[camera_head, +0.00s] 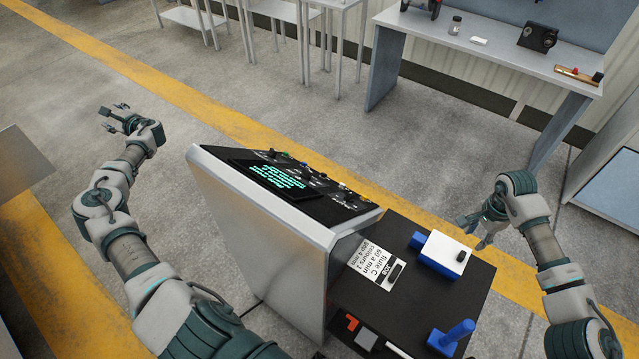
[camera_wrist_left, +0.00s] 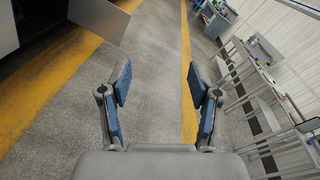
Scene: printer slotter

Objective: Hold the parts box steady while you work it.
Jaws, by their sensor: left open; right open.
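A small white box with blue sides (camera_head: 443,251), which I take for the parts box, sits on the black work surface (camera_head: 470,288) right of the grey machine. A dark knob or slot shows on its top. My right gripper (camera_head: 478,228) is open just above and right of the box. I cannot tell whether it touches the box. My left gripper (camera_head: 113,115) is open and empty, far left of the machine over the floor. Its two spread fingers show in the left wrist view (camera_wrist_left: 163,92) with nothing between them.
The grey machine (camera_head: 263,215) with a lit screen (camera_head: 272,175) stands between my arms. A white label card (camera_head: 375,265), a blue upright handle (camera_head: 453,335) and a red marked piece (camera_head: 351,322) are on the black surface. A bench (camera_head: 480,45) stands at the back right.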

